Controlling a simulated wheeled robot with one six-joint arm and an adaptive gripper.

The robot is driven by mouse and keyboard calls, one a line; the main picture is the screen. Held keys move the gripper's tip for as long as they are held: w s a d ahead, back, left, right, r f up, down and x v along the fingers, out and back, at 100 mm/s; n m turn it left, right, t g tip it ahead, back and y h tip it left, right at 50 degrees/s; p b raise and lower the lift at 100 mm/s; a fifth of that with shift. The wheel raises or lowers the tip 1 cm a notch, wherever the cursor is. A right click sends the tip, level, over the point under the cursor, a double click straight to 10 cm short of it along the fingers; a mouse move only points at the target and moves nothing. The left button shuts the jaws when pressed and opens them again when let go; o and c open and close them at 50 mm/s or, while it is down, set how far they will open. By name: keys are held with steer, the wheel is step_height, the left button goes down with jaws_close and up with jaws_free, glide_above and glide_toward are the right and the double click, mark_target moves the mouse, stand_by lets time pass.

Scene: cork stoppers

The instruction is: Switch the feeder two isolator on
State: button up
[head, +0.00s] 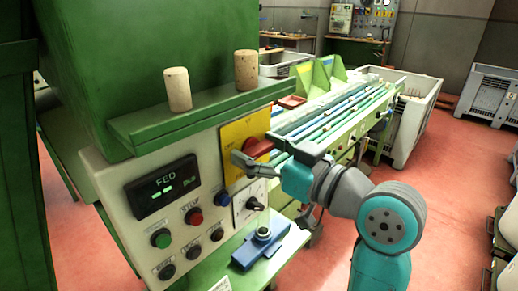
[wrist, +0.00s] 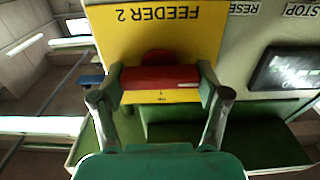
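The feeder two isolator is a red handle (head: 258,147) on a yellow plate (head: 235,132) at the right end of the control panel. In the wrist view, which is upside down, the plate (wrist: 150,30) reads FEEDER 2 and the red handle (wrist: 160,77) lies crosswise. My gripper (wrist: 161,80) is open, with one finger at each end of the handle. I cannot tell whether the fingers touch it. In the head view my gripper (head: 250,163) is at the handle and hides part of it. Small marking by the handle is too small to read.
Two corks (head: 177,89) (head: 246,70) stand on the green ledge above the panel. A display (head: 162,190) reads FED. Several buttons and a black knob (head: 254,204) sit close by. A blue fixture (head: 262,247) lies on the green shelf below. Feed rails (head: 330,113) run behind.

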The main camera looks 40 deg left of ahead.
steer(key=shift+c, duration=1)
steer(key=shift+m, duration=0.3)
steer(key=m, duration=0.8)
steer(key=shift+w+m, duration=0.1)
steer(key=shift+m, duration=0.3)
steer(key=m, duration=0.4)
steer(key=shift+f+m, duration=0.1)
steer(key=shift+m, duration=0.2)
steer(key=shift+w+m, duration=0.1)
steer(key=shift+m, duration=1.9)
